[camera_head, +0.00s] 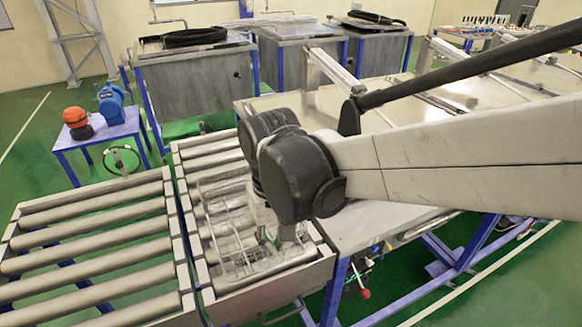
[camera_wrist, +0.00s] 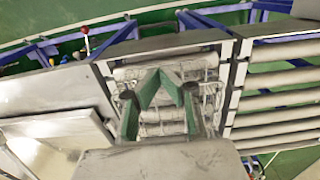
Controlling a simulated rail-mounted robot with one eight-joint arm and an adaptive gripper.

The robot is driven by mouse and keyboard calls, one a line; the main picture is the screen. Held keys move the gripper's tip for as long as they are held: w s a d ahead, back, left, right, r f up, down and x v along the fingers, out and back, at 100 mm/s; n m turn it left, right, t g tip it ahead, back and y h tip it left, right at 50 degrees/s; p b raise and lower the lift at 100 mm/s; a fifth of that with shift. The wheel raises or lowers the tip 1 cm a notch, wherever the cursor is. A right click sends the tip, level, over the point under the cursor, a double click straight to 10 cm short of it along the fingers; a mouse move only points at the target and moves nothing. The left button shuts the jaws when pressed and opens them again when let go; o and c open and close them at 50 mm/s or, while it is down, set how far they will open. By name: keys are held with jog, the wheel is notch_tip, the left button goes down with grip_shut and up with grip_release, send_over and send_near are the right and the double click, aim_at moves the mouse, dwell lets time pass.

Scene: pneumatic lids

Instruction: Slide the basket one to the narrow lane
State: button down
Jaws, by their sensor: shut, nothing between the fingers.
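A wire basket (camera_head: 226,240) sits on the rollers at the near end of the narrower roller lane (camera_head: 215,165), in the head view. In the wrist view the basket's wire mesh (camera_wrist: 209,92) shows behind and around my gripper (camera_wrist: 160,76). The gripper's green fingers are closed towards each other, with nothing held between them. The gripper is over or at the basket; whether it touches the wires I cannot tell. In the head view my dark wrist joint covers the basket's right side and most of the gripper.
A wider roller lane (camera_head: 90,245) runs alongside on the left and looks empty. A metal table (camera_head: 365,225) borders the narrow lane on the right. A blue stool (camera_head: 98,138) holds an orange and a blue item. Grey tanks (camera_head: 197,85) stand behind.

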aim_at(270, 255)
jog(key=f, duration=0.3)
jog(key=w+f, duration=0.1)
jog(key=f, duration=0.2)
jog(key=a+f, duration=0.1)
jog(key=f, duration=0.2)
jog(key=shift+w+f+p, duration=0.25)
jog(key=shift+w+p, duration=0.05)
jog(key=shift+w, duration=0.1)
jog(key=shift+w+a, duration=0.45)
jog(key=shift+w, duration=0.4)
